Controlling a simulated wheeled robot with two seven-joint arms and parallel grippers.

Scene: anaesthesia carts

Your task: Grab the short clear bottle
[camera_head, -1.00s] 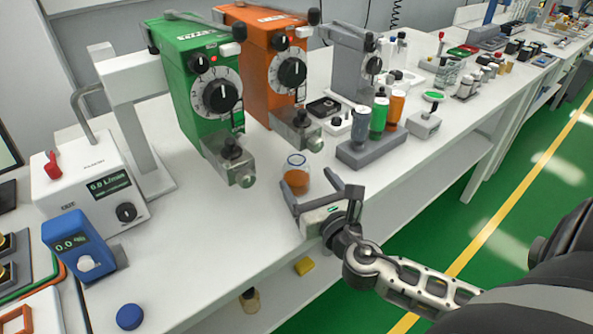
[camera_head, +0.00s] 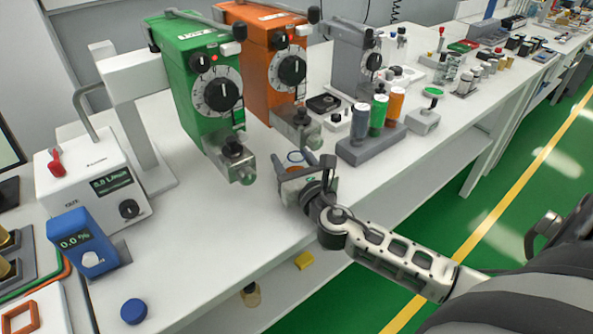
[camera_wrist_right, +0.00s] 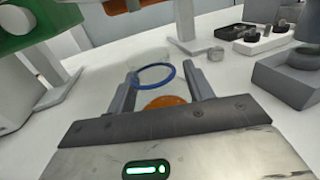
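The short clear bottle (camera_wrist_right: 152,76) has a blue ring at its rim and orange contents in its lower part. In the right wrist view it stands between the two fingers of my right gripper (camera_wrist_right: 161,74), with a finger on each side. The fingers are spread, and I see no firm closing on the glass. My left gripper is not in view.
The green vaporizer (camera_head: 204,85) and orange vaporizer (camera_head: 268,60) stand just behind and left of the bottle. A grey rack (camera_head: 368,150) with several coloured vials is to the right.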

